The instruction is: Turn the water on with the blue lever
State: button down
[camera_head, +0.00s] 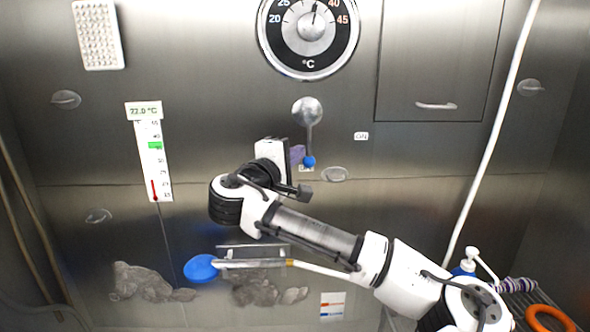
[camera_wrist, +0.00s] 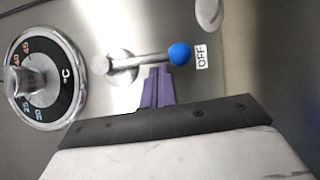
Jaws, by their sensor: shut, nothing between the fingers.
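The blue lever is a metal arm with a blue ball knob (camera_head: 309,161) on a round wall pivot (camera_head: 307,111). In the head view it hangs straight down, the knob covering part of a small label. In the wrist view the knob (camera_wrist: 180,54) is beside a label reading OFF (camera_wrist: 201,55). An ON label (camera_head: 361,136) is on the wall to the right. My gripper (camera_head: 299,154), with purple fingers, is shut and empty, just left of the knob. The fingers (camera_wrist: 158,86) also show in the wrist view, close to the lever; I cannot tell whether they touch.
A temperature dial (camera_head: 308,30) is above the lever. A thermometer strip (camera_head: 152,155) is at the left. A blue shower head (camera_head: 202,268) and a pump bottle (camera_head: 468,262) are below. A white hose (camera_head: 492,135) runs down the right. The wall right of the lever is mostly clear.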

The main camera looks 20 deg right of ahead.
jog(key=shift+s+d+f+n+t+h+b, duration=0.25)
jog(key=shift+d+n+b, duration=0.25)
jog(key=shift+b, duration=0.8)
jog(key=shift+s+d+f+n+t+h+b, duration=0.15)
jog(key=shift+d+n+t+h+b, duration=0.25)
jog(key=shift+b, duration=0.85)
jog(key=shift+d+r, duration=0.1)
jog(key=shift+r, duration=0.05)
